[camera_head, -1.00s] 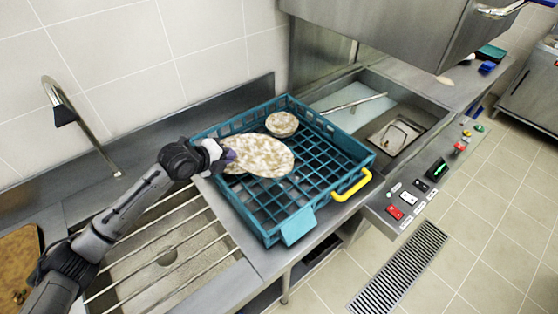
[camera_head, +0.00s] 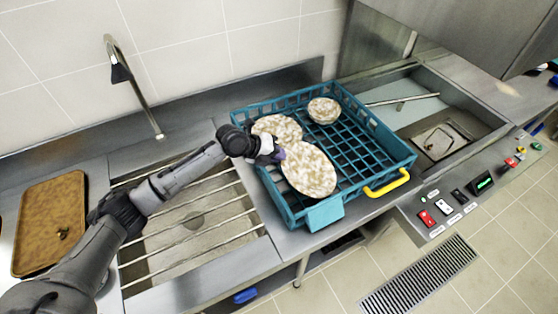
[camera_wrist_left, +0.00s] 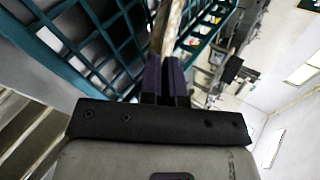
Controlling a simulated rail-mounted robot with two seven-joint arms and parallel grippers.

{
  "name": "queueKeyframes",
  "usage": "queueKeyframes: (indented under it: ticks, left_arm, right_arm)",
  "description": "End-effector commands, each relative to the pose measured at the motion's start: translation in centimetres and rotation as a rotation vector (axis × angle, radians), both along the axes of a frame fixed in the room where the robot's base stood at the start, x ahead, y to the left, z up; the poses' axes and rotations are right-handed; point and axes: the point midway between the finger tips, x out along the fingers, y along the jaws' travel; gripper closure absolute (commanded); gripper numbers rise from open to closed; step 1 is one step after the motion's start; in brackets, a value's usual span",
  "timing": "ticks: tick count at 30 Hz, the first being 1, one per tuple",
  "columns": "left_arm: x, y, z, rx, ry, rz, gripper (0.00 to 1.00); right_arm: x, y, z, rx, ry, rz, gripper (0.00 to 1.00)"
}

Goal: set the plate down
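A speckled cream-and-brown plate (camera_head: 309,169) is at the front left part of the teal dish rack (camera_head: 388,166). My left gripper (camera_head: 281,154) is shut on the plate's left edge. In the left wrist view, the purple fingertips (camera_wrist_left: 166,72) pinch the plate (camera_wrist_left: 173,32), which shows nearly edge-on. I cannot tell whether the plate touches the rack floor. A second speckled plate (camera_head: 277,129) is in the rack just behind the gripper, partly hidden. A speckled bowl (camera_head: 323,110) sits toward the rack's back. My right gripper is not in view.
A yellow handle (camera_head: 388,184) is on the rack's front right side. A brown tray (camera_head: 49,222) with a small item on it lies at far left. A sink with bars (camera_head: 195,220) lies left of the rack; a faucet (camera_head: 133,85) stands behind. The rack's right half is clear.

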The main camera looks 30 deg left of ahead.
Motion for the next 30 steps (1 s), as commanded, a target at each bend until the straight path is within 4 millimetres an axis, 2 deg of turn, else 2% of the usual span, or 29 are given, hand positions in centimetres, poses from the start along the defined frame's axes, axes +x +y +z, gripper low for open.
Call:
queueKeyframes:
  ticks: [9, 15, 16, 23, 30]
  left_arm:
    - [0.0, 0.0, -3.2, -0.003, -0.002, 0.002, 1.00]
    - [0.0, 0.0, -3.3, -0.001, -0.004, 0.002, 1.00]
    - [0.0, 0.0, -3.4, 0.000, -0.001, 0.001, 0.93]
    - [0.0, 0.0, -3.4, 0.001, -0.001, 0.001, 0.71]
    - [0.0, 0.1, -3.3, 0.001, -0.001, 0.001, 0.70]
  right_arm:
    - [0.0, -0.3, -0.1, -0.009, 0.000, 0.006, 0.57]
    - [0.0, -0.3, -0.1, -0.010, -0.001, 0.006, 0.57]
    - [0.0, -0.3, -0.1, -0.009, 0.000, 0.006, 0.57]
    - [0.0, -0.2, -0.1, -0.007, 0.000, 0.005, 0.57]
    - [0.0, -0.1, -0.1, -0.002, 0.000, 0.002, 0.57]
